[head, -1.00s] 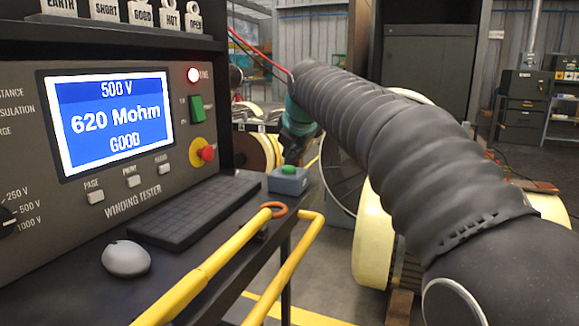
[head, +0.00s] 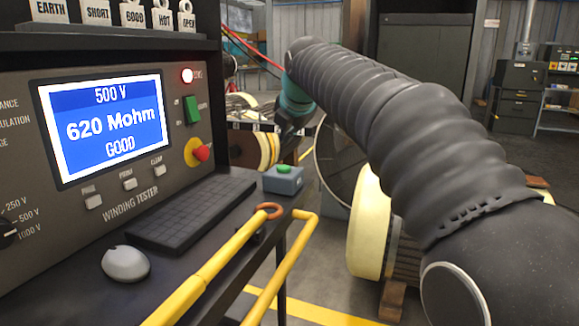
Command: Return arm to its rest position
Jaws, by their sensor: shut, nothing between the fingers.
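My arm, in a ribbed dark sleeve, reaches from the lower right up to a teal wrist cuff in the head view. My gripper (head: 286,143) is the small dark part below the cuff, pointing down. It is shut, with nothing seen in it, though its fingertips are hard to make out. It shows in front of a cream-and-yellow rotor part (head: 266,150) and behind the tester bench; I cannot tell how far apart they are. The winding tester (head: 110,205) at the left reads 500 V, 620 Mohm, GOOD on its screen (head: 104,130).
A bench with a keyboard (head: 190,213), a mouse (head: 125,263) and a green-button box (head: 283,180) fills the lower left. Yellow rails (head: 283,268) edge it. A large cream-ended rotor (head: 367,235) stands beneath my arm. Dark cabinets (head: 518,110) stand at the back right.

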